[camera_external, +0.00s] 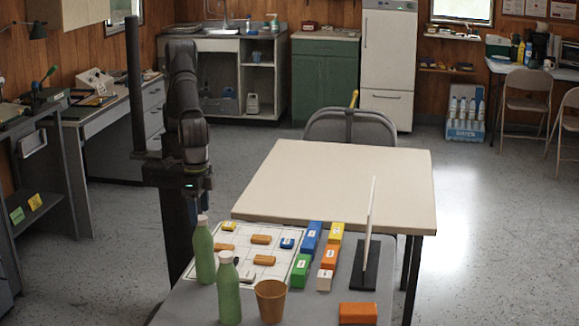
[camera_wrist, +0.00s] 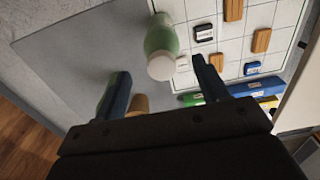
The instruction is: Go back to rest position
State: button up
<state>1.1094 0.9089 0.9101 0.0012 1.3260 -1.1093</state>
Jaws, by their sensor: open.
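My gripper (camera_wrist: 162,85) is open and empty in the wrist view, its two dark fingers spread above the grey table. A green bottle with a white cap (camera_wrist: 160,42) shows beyond and between the fingers. Part of a brown cup (camera_wrist: 140,103) shows beside the left finger.
Two green bottles (camera_external: 204,255) (camera_external: 228,290) and the cup (camera_external: 270,300) stand at the front. A gridded white sheet (camera_external: 205,268) carries several small blocks. Larger coloured blocks (camera_external: 311,238) stand in rows beside a thin upright panel (camera_external: 369,220). The beige table (camera_external: 335,185) behind is clear.

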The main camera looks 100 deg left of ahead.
aim_at(200, 217)
notch_tip(200, 217, down, 6)
jog(key=shift+r, duration=0.25)
jog(key=r, duration=0.2)
jog(key=s+r, duration=0.1)
jog(key=r, duration=0.2)
jog(key=shift+r, duration=0.15)
jog(key=s+r, duration=0.6)
jog(key=s, duration=0.4)
jog(key=w+a+n, duration=0.2)
jog(key=w+a, duration=0.7)
jog(key=w, duration=0.3)
jog(key=w+a+n, duration=0.2)
jog(key=w+a, duration=0.7)
jog(key=w, duration=0.3)
jog(key=w+a+n, duration=0.1)
jog(key=w+a, duration=0.3)
jog(key=a, duration=0.5)
jog(key=w+a+n, duration=0.2)
jog(key=w+a, duration=0.2)
jog(key=a, duration=0.5)
jog(key=w+a+n, duration=0.1)
jog(key=w+a, duration=0.4)
jog(key=a, duration=0.4)
jog(key=shift+a+r, duration=0.15)
jog(key=shift+r, duration=0.05)
jog(key=shift+w, duration=0.1)
